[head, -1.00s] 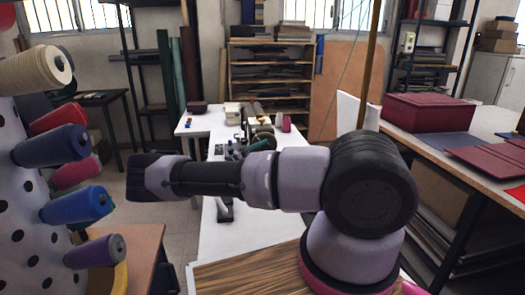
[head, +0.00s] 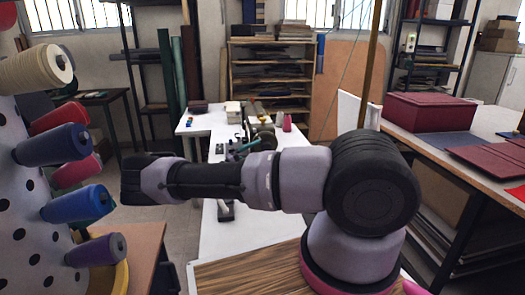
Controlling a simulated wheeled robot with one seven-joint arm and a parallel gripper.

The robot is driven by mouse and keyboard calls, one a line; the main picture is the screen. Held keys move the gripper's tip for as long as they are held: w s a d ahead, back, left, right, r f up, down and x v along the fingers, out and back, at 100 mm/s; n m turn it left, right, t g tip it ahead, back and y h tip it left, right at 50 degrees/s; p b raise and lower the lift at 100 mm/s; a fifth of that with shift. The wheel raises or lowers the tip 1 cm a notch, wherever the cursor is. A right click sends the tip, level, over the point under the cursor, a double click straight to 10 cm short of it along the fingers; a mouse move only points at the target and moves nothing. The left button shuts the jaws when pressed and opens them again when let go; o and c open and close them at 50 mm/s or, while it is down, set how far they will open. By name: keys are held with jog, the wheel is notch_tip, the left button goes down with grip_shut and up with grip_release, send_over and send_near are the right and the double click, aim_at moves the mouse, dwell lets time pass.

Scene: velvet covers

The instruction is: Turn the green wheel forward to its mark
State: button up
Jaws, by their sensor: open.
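I cannot make out a green wheel or its mark for sure. Behind my arm, a small device with dark and teal parts (head: 250,146) stands on the long white table (head: 272,232). A rounded dark brown part (head: 266,137) shows at its right, and my arm hides much of the device. My arm stretches from the lower right across the picture to a black joint at the left. My gripper is not seen, so I cannot tell where it is relative to the device.
A spotted rack at the left carries several thread spools, among them a blue one (head: 78,204). A dark red box (head: 443,112) stands on the right-hand table. A pink cone (head: 287,123) stands on the white table's far part. A wooden shelf (head: 270,85) stands behind.

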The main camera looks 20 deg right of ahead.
jog(key=shift+v, duration=1.85)
jog(key=s+d+r+m+g+y, duration=0.6)
jog(key=s+r+g+y, duration=0.2)
jog(key=s+y, duration=0.25)
jog(key=s+a+r+t+y, duration=0.3)
jog(key=s+r+y, duration=0.1)
jog(key=s+r, duration=0.4)
jog(key=s+a+r+m+t+y, duration=0.1)
jog(key=s+r+t+y, duration=0.3)
jog(key=s+r, duration=0.4)
jog(key=s+a+r+t+y, duration=0.3)
jog(key=s+r, duration=0.5)
jog(key=r, duration=0.6)
jog(key=shift+a+m+t+y, duration=0.4)
jog(key=shift+a+y, duration=0.05)
jog(key=shift+a, duration=0.4)
